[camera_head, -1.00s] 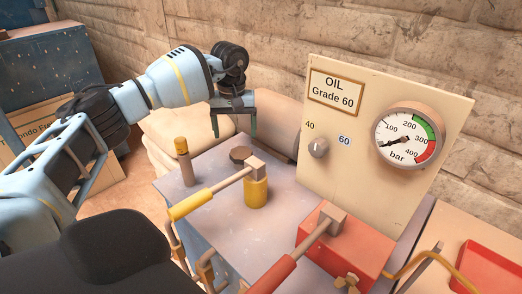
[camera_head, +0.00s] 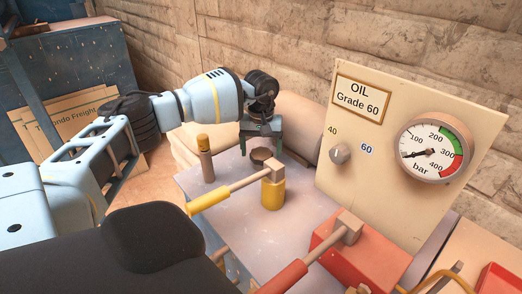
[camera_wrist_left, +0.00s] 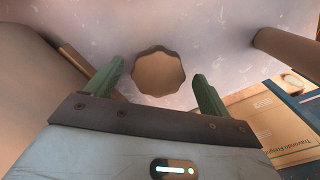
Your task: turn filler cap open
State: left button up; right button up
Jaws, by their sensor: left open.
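The filler cap (camera_head: 261,155) is a round brown knob on the grey machine top, behind the yellow post (camera_head: 272,194). In the left wrist view the cap (camera_wrist_left: 158,73) has a scalloped edge and lies just beyond and between the two green fingertips. My left gripper (camera_head: 260,150) points down at the cap, its fingers apart and partly hidden by the cap and lever. In the left wrist view the left gripper (camera_wrist_left: 160,85) is open, with gaps on both sides of the cap. My right gripper is not in view.
A yellow-handled lever (camera_head: 209,200) crosses in front of the cap. A brown post with a yellow top (camera_head: 205,160) stands to its left. The panel (camera_head: 385,110) with dial and gauge rises at right. A red-handled lever (camera_head: 285,277) and red box (camera_head: 360,258) are in front.

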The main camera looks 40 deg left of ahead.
pick_arm(q)
jog(key=shift+f, duration=0.5)
jog(key=c, duration=1)
jog(key=shift+o, duration=0.2)
